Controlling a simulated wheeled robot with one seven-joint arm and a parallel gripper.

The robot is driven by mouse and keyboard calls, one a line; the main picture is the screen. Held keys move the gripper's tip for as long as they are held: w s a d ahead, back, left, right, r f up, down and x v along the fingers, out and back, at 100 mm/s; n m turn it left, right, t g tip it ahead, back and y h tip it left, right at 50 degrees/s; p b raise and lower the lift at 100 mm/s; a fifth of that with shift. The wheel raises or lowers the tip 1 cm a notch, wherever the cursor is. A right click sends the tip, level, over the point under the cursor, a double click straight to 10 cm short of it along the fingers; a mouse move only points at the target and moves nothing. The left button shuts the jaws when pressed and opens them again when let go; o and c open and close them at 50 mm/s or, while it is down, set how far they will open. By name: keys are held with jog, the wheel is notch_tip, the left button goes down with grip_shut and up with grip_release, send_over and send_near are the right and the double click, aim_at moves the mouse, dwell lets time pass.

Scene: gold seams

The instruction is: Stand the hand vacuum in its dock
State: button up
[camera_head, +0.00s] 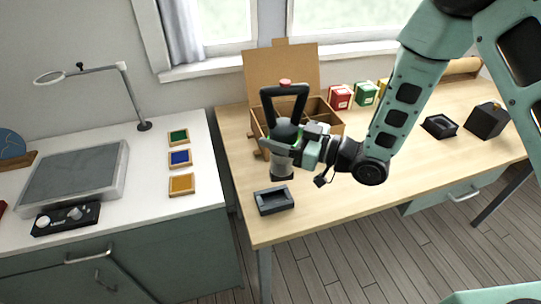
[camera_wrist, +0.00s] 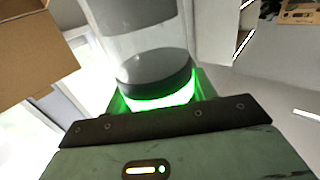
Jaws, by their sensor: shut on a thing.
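The hand vacuum (camera_head: 284,131) has a black loop handle at the top, a grey body and a dark lower end. My gripper (camera_head: 293,153) is shut on its body from the right and holds it roughly upright, handle up. A dark rectangular dock (camera_head: 274,200) with a recess lies on the table's near left part. The vacuum's lower end appears above and just behind it, apart from it. In the wrist view the vacuum's clear part and dark round section (camera_wrist: 155,70) fill the upper middle, with green light below. The exact grip contact is partly hidden.
An open cardboard box (camera_head: 283,68) stands behind the vacuum. Red and green small boxes (camera_head: 340,97) are beside it. A second dark recessed block (camera_head: 439,126) and a black box (camera_head: 487,120) lie to the right. The wooden tabletop (camera_head: 335,195) is clear right of the dock.

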aim_at(272, 166)
jog(key=shift+n+g+y, duration=0.4)
jog(key=shift+n+g, duration=0.2)
jog(key=shift+g, duration=0.2)
jog(key=shift+s+a+f+b, duration=0.35)
jog(key=shift+f+b, duration=0.1)
jog(key=shift+f, duration=0.3)
jog(key=shift+s+a+f+b, duration=0.35)
jog(key=shift+s+f+b, duration=0.05)
jog(key=shift+f, duration=0.3)
jog(key=shift+s+a+f+b, duration=0.35)
jog(key=shift+f+b, duration=0.1)
jog(key=shift+f, duration=0.3)
jog(key=shift+d, duration=0.1)
jog(key=shift+f+b, duration=1.5)
jog(key=shift+b, duration=0.1)
jog(key=o, duration=1.6)
jog(key=shift+c, duration=0.2)
jog(key=shift+b+v, duration=0.45)
jog(key=shift+v, duration=3.55)
